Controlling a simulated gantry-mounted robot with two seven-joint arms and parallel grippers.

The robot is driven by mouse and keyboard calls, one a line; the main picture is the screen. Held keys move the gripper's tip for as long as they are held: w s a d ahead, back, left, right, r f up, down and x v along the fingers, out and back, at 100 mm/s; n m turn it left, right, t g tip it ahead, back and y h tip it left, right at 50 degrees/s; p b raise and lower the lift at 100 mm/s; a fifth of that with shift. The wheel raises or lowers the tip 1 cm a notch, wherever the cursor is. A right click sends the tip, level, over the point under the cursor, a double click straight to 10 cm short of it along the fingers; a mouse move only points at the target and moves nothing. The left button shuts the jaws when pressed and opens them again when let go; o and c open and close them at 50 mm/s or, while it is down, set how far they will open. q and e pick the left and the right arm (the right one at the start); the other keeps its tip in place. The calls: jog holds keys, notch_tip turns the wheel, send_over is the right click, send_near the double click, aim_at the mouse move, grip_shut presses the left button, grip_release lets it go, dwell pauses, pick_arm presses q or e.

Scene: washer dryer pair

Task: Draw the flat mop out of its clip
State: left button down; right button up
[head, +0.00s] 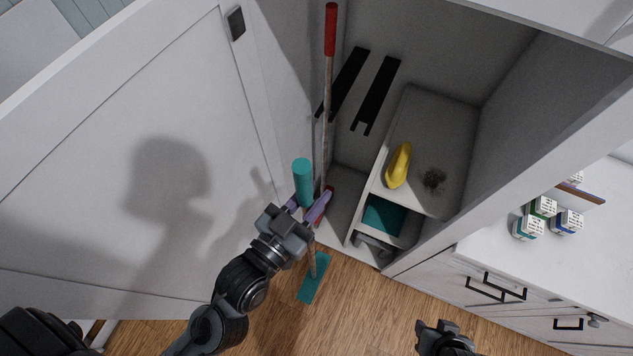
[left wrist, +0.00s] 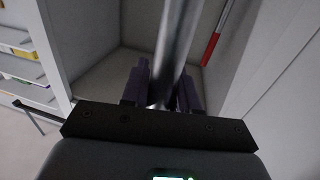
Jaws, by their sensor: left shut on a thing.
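The flat mop has a teal grip (head: 303,180), a thin pole and a flat teal head (head: 314,279) low over or on the wooden floor; I cannot tell which. My left gripper (head: 308,204), with purple fingers, is shut on the mop's pole just below the grip, at the cabinet opening. The left wrist view shows the grey pole (left wrist: 176,45) between the fingers (left wrist: 160,88). Two black strips (head: 350,82) (head: 377,95), perhaps clips, are on the cabinet's back wall, with no mop in them. My right gripper (head: 444,330) is at the bottom edge, its jaw state unclear.
A red-ended pole (head: 329,75) stands inside the cabinet beside the strips. A shelf unit (head: 430,115) holds a yellow item (head: 398,166) and a dark scrubber (head: 433,179). The open door (head: 120,160) is left. Several small containers (head: 540,208) stand on the right counter.

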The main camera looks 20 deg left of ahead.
pick_arm(q)
jog(key=shift+s+r+p, duration=0.25)
jog(key=shift+s+p, duration=0.45)
jog(key=shift+s, duration=0.3)
jog(key=s+p, duration=0.1)
jog(key=s, duration=0.1)
jog(key=shift+s+f, duration=0.1)
jog(key=shift+s, duration=0.2)
